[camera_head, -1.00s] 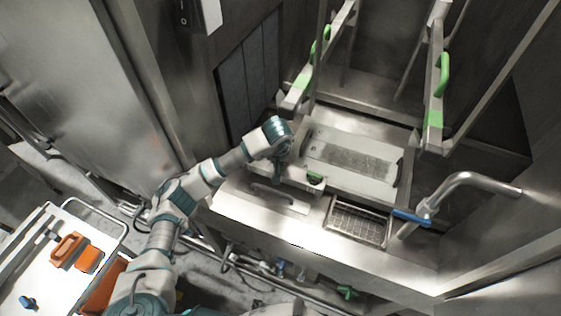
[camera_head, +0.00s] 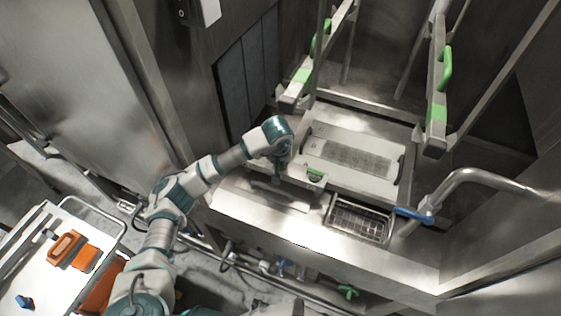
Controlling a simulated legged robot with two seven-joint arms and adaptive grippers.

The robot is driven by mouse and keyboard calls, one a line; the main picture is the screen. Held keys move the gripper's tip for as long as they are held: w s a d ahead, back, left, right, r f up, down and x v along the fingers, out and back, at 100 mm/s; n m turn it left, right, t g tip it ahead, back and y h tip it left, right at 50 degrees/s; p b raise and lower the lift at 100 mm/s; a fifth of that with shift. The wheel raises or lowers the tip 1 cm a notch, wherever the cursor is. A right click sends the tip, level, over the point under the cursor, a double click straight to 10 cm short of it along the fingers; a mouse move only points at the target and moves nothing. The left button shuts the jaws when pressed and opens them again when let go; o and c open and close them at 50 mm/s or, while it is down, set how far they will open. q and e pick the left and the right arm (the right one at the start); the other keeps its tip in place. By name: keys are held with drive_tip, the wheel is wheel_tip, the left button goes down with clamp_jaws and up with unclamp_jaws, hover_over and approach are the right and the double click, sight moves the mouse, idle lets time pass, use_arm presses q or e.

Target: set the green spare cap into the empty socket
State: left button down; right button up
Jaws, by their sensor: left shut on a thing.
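My left gripper (camera_head: 277,178) points down over the front left of the steel ledge, by the near edge of the pale tray. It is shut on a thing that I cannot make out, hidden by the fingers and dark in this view. A green cap (camera_head: 315,175) sits at the tray's near edge, a little right of the gripper and apart from it. I cannot tell whether this is the spare. No empty socket can be made out; the tray edge beside the gripper is partly hidden. My right gripper is out of view.
The pale tray (camera_head: 375,180) has dark handles at its ends. A grated basin (camera_head: 357,221) and a blue-handled tap (camera_head: 415,214) lie to the right. Green-handled steel arms (camera_head: 437,110) rise behind. A white cart (camera_head: 45,270) with orange items stands at lower left.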

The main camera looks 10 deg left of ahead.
use_arm(q)
drive_tip(key=shift+f+b, duration=0.25)
drive_tip(key=shift+b, duration=0.1)
idle(0.7)
drive_tip(key=c, duration=1)
unclamp_jaws()
drive_tip(key=shift+r, duration=0.15)
drive_tip(key=v, duration=0.7)
drive_tip(key=shift+s, duration=0.1)
